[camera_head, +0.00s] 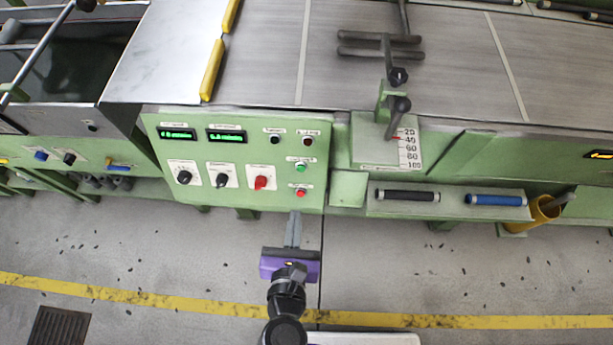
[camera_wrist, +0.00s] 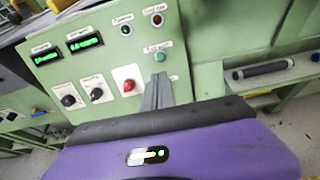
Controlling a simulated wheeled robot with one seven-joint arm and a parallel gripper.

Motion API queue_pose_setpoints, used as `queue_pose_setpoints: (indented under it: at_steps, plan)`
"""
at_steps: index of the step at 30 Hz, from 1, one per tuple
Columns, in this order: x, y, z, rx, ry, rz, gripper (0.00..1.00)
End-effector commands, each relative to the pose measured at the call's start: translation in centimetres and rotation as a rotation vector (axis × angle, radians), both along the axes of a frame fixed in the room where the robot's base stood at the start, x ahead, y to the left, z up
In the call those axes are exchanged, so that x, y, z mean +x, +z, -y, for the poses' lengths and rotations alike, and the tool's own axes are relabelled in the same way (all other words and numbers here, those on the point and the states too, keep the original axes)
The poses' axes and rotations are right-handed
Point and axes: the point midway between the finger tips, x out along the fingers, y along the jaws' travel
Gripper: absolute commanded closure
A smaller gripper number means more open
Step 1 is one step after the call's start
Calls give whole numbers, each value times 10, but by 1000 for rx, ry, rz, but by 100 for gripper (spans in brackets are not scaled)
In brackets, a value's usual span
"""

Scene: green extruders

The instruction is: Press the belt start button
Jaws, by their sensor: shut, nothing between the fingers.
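The green control panel (camera_head: 236,185) faces me on the machine's front. A green push button (camera_head: 301,167) sits on its right side under a white label too small to read. It also shows in the wrist view (camera_wrist: 159,57). A red push button (camera_head: 300,193) sits just below it; in the wrist view my fingers hide it. My gripper (camera_head: 295,213) is shut and empty, fingers pointing at the panel's lower right. In the wrist view the fingertips (camera_wrist: 159,76) appear just below the green button. I cannot tell whether they touch the panel.
The panel also has a red knob (camera_head: 261,183), black knobs (camera_head: 184,177), green displays (camera_head: 177,134) and dark round indicators (camera_head: 276,140). A shelf to the right holds a black roller (camera_head: 406,196) and a blue-handled roller (camera_head: 495,200).

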Motion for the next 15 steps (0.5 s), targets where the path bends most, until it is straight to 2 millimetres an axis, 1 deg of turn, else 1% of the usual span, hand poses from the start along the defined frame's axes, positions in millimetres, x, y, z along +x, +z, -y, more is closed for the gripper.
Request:
queue_pose_setpoints:
  at_steps: [3,12,15]
  plan:
    - [0,0,1,-29,7,-3,100]
    - [0,-1,1,-29,10,-3,100]
    - [3,-2,1,-29,9,-3,100]
